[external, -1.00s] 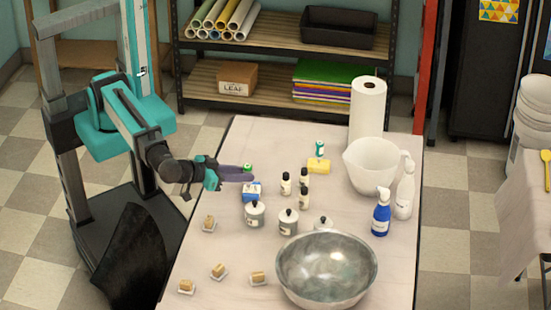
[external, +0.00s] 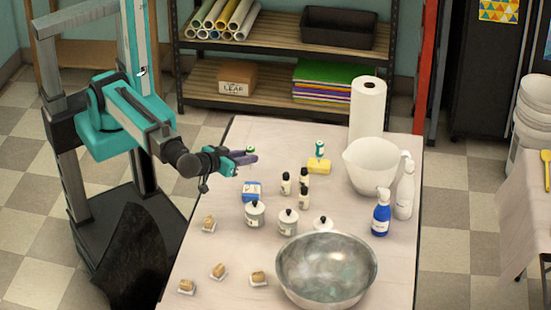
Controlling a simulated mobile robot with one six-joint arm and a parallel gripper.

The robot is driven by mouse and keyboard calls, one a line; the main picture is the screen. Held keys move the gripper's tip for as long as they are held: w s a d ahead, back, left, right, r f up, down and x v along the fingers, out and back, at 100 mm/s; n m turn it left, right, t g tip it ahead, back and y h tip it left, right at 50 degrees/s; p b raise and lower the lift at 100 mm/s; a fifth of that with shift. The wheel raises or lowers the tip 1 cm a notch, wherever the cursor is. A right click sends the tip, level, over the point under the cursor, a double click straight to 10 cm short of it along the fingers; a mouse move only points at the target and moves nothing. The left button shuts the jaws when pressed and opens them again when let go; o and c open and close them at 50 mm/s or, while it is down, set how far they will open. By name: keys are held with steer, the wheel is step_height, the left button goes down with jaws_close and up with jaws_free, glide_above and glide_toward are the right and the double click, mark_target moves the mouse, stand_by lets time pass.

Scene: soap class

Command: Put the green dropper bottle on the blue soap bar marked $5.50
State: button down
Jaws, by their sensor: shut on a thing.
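My gripper (external: 250,160) is shut on a small bottle with a green top (external: 250,150), seemingly the green dropper bottle. It is above the left part of the table, behind the blue soap bar in the picture. Most of the bottle is hidden by the purple fingers; only the green top shows clearly. The blue soap bar (external: 251,192) lies on the table below and apart from the gripper. It has a white label whose price is too small to read.
Dark bottles (external: 286,184) with light labels stand right of the blue bar, and lidded jars (external: 255,214) in front of it. A yellow bar (external: 318,166) and another green-and-white bottle (external: 320,148) are farther back. A metal bowl (external: 326,269) fills the front.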

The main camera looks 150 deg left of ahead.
steer(key=shift+f, duration=0.1)
steer(key=shift+f, duration=1.9)
steer(key=shift+f, duration=0.15)
steer(key=shift+f+p, duration=0.4)
steer(key=shift+f, duration=1.5)
steer(key=shift+f, duration=0.1)
steer(key=c, duration=1.5)
jaws_free()
steer(key=shift+c, duration=0.2)
steer(key=shift+d, duration=0.1)
steer(key=b+v, duration=0.2)
steer(key=v, duration=1)
steer(key=shift+r, duration=0.25)
